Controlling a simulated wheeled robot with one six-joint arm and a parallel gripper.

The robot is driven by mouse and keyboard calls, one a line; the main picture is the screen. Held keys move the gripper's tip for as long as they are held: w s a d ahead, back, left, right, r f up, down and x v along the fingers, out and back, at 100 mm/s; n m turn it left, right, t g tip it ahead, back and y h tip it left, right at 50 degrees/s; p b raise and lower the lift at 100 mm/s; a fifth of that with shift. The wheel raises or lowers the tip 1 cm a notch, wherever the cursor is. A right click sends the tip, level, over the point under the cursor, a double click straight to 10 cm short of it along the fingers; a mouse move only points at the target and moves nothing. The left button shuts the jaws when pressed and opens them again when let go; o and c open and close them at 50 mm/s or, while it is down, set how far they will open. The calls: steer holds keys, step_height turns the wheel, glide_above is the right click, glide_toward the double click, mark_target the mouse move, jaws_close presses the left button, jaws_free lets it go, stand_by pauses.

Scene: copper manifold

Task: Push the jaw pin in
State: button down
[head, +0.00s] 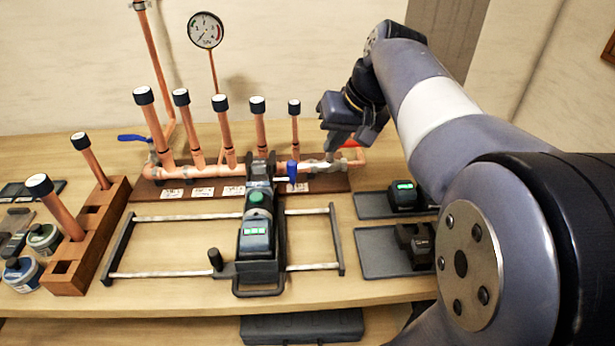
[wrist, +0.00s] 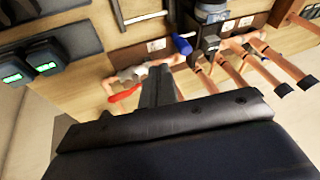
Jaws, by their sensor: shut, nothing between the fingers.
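The jaw pin has a blue head (head: 292,172) and sits at the right side of the press tool's jaw end, with a pale shaft reaching left into the tool. The blue head also shows in the wrist view (wrist: 181,44). The press tool (head: 258,205) stands on a sliding rail frame (head: 315,267), its jaw end at the copper manifold (head: 202,172). How deep the pin sits I cannot tell. My gripper (head: 334,152) is shut and empty, above the manifold's right end, right of and behind the blue head, and apart from it. In the wrist view, my gripper's fingers (wrist: 158,88) point toward the manifold.
Several capped copper stubs (head: 222,125) rise from the manifold, left of my gripper. A red valve handle (head: 350,144) is close beside my gripper. Trays with a battery (head: 403,195) and a dark block (head: 415,245) lie right. A wooden rack (head: 88,240) stands left.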

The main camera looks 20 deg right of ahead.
mark_target(291, 168)
steer(key=w+a+f+m+t, duration=0.2)
steer(key=w+a+f+m, duration=0.1)
steer(key=f, duration=0.5)
steer(key=shift+w+a+m+t+b, duration=0.3)
steer(key=shift+w+a+t+b, duration=0.1)
steer(key=shift+w+a, duration=0.1)
steer(key=shift+f, duration=0.1)
steer(key=shift+a, duration=0.1)
steer(key=shift+w+a, duration=0.15)
steer(key=shift+a, duration=0.55)
steer(key=shift+w+a, duration=0.15)
steer(key=shift+a, duration=0.55)
